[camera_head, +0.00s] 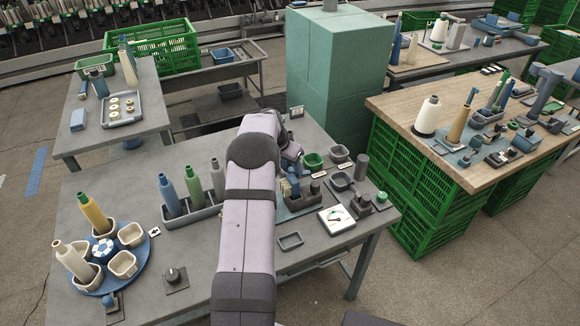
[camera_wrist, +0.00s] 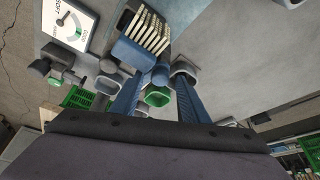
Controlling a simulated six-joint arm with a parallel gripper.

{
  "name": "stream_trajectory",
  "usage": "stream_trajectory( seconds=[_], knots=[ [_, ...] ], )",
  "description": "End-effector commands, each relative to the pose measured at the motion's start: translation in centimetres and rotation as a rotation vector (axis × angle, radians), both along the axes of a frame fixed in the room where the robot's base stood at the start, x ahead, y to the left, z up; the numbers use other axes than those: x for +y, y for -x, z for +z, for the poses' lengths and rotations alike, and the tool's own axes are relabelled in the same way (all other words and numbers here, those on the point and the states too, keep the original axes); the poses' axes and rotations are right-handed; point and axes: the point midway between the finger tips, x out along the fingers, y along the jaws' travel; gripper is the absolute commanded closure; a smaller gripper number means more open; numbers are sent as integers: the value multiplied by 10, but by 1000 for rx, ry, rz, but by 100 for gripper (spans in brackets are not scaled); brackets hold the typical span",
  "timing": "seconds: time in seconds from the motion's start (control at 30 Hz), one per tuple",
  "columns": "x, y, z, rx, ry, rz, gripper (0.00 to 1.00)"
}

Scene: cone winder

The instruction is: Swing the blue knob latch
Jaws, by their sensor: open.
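A small blue knob (camera_head: 110,300) stands on a grey base at the front left of the near table, beside the blue round turntable (camera_head: 136,288). It looks like the latch, but its details are too small to tell. My gripper (camera_head: 290,165) is far from it, over the table's back right part and partly hidden by my arm. In the wrist view the two blue fingers of my gripper (camera_wrist: 158,84) are apart, with nothing held between them. The blue knob does not show clearly in the wrist view.
The turntable bears cream cups and yarn cones. A tray of bobbins (camera_head: 193,212) and a dark knob on a plate (camera_head: 175,277) stand between it and my arm. A white dial (camera_head: 336,218) lies right of my arm; it also shows in the wrist view (camera_wrist: 74,24).

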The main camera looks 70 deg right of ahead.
Motion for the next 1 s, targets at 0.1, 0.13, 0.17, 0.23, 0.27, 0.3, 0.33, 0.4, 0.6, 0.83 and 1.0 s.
stream_trajectory(
  seconds=[0.1,0.13,0.17,0.23,0.27,0.3,0.33,0.4,0.6,0.83,1.0],
  knots=[
    [1,0,2,0,1,0,59],
    [1,-1,4,0,1,0,59],
    [2,-1,5,-1,1,0,59],
    [4,-1,10,-1,1,0,59],
    [5,-2,13,0,2,0,59],
    [6,-2,18,-1,3,1,59],
    [8,-3,20,-1,3,1,59],
    [12,-4,29,-1,2,1,59],
    [21,-7,53,-1,2,1,59],
    [27,-7,67,0,0,1,59],
    [28,-7,68,0,-1,1,59]
  ],
)
